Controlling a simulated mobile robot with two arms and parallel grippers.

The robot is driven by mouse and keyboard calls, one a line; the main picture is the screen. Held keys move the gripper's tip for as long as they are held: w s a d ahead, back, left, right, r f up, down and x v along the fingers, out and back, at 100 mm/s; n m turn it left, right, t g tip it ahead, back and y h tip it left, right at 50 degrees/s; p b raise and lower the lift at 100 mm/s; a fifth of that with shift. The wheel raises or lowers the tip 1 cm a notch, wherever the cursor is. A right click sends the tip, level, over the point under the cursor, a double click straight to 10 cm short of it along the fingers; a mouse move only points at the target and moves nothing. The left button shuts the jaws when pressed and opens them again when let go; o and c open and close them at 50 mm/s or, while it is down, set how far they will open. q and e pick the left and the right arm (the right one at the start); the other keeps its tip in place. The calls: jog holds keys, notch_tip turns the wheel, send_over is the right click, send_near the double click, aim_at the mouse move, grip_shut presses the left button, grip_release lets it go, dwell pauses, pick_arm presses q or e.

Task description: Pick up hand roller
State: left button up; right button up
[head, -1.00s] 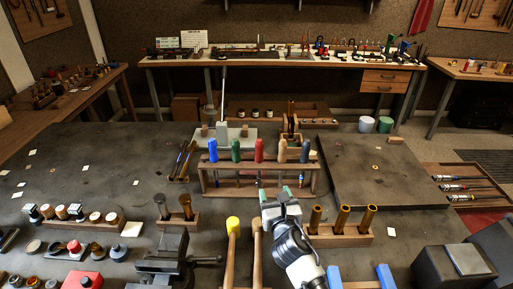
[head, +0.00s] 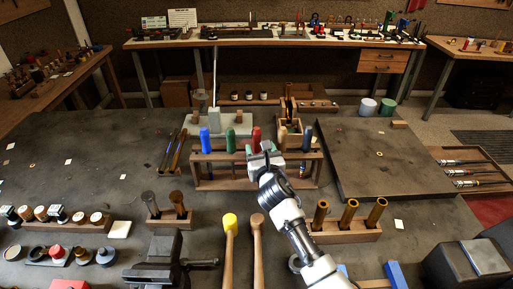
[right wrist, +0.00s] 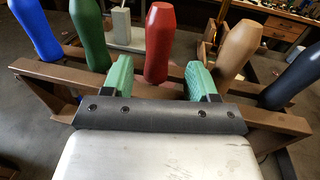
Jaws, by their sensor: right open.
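A wooden rack (head: 205,184) holds several upright tools with coloured handles: blue (head: 205,139), green (head: 230,140), red (head: 256,135), tan (head: 282,137) and dark navy (head: 307,139). Only handles show clearly, so I cannot tell which is the hand roller. My right gripper (head: 265,157) is at the front of the rack. In the right wrist view its green-padded fingers (right wrist: 163,78) are apart and empty. The red handle (right wrist: 160,40) stands just beyond the gap between them; the green handle (right wrist: 85,38) is left of it and the tan handle (right wrist: 238,48) right. My left gripper is out of view.
Two mallets (head: 229,222) stand in front of the rack. A wooden block with brass tubes (head: 349,212) is at its right, and a small block with two dark-headed tools (head: 178,203) at its left. A vise (head: 165,255) is at the front. The flat board (head: 375,150) is mostly clear.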

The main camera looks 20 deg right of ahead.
aim_at(257, 144)
jog(key=w+b, duration=0.1)
jog(key=w, duration=0.1)
jog(key=shift+w, duration=0.35)
jog(key=shift+w+r, duration=0.1)
jog(key=shift+w, duration=0.4)
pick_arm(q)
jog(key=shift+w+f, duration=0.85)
pick_arm(e)
jog(key=shift+s+r, duration=0.1)
jog(key=shift+s, duration=0.05)
jog(key=c, duration=0.9)
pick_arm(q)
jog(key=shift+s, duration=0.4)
pick_arm(e)
jog(key=shift+c, duration=0.9)
jog(key=shift+r, duration=0.1)
